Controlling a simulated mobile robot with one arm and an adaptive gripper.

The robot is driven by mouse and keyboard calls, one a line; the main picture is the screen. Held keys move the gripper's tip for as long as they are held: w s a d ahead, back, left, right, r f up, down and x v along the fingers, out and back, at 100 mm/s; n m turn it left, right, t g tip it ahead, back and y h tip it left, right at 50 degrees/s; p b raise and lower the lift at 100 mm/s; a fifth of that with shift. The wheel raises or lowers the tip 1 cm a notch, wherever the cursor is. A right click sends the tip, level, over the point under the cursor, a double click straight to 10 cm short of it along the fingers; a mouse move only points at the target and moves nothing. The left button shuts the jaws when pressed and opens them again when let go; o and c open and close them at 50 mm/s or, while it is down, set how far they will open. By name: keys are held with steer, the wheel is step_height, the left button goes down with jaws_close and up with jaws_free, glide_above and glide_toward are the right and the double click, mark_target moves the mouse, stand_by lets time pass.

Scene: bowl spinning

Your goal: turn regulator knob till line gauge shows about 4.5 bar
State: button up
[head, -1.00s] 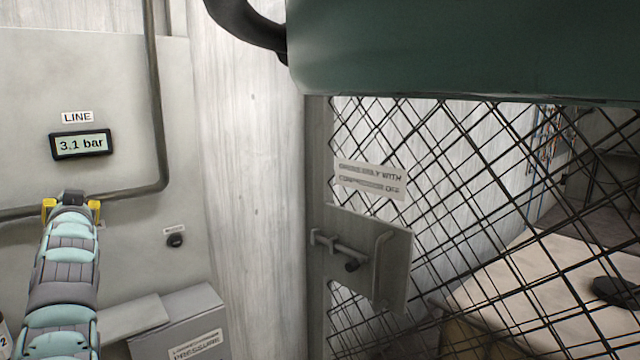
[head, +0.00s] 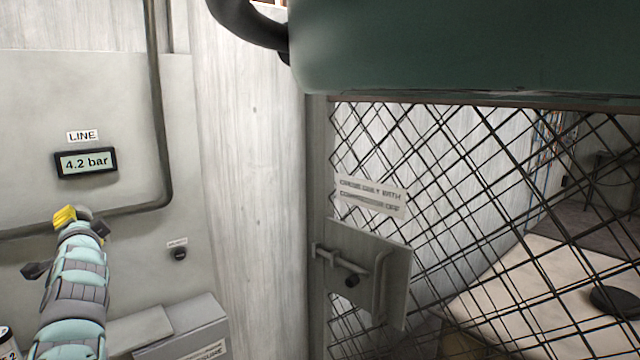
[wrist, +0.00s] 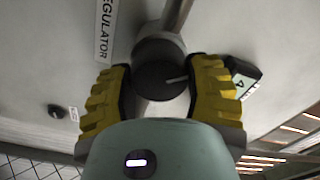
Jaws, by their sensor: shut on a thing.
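The line gauge (head: 85,162) is a dark-framed display that reads 4.2 bar, under a white LINE label (head: 82,136). The regulator knob (wrist: 160,80) is round and dark with a light pointer line, set on a grey body on the pipe, beside the REGULATOR label (wrist: 104,30). My gripper (wrist: 160,92) is shut on the knob, one yellow ribbed finger on each side of it. In the head view my gripper (head: 76,216) is rolled, below the gauge, and my arm hides the knob. Part of the gauge (wrist: 242,76) also shows in the wrist view.
A grey pipe (head: 160,110) runs down and left along the panel. A small black knob (head: 180,254) sits to the right. A grey box (head: 195,325) stands below. A mesh gate with a latch (head: 352,270) fills the right side.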

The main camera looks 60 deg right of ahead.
steer(key=shift+m, duration=0.4)
steer(key=o, duration=1.2)
steer(key=shift+s, duration=0.15)
steer(key=v, duration=1.1)
steer(key=shift+s, duration=0.3)
steer(key=shift+a, duration=0.2)
